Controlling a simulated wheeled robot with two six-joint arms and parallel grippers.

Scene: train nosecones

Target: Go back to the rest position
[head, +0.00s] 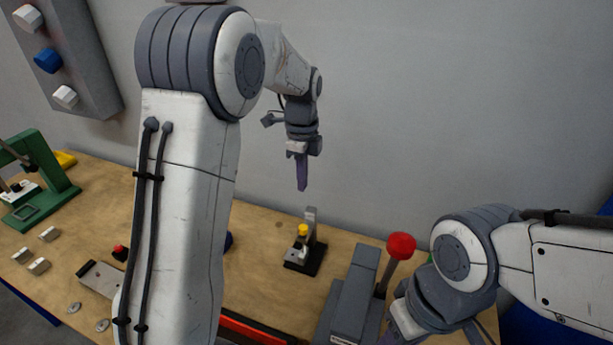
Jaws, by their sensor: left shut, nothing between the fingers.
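My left arm rises large through the left middle of the head view and bends over to the right. My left gripper (302,182) points down with its fingers together and empty. It hangs in the air in front of the grey wall, above the back of the wooden table (262,228). My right arm comes in from the right edge. My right gripper (402,325) is low in the picture, beside the grey lever press, partly hidden and cut off, so its opening does not show.
A grey wall panel (88,85) carries white and blue nosecones. A green press (60,175) stands at left, near small pale blocks (40,266). A small black fixture (307,258) with a yellow top stands mid-table. A red-knobbed lever (401,246) rises beside the grey press (352,300).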

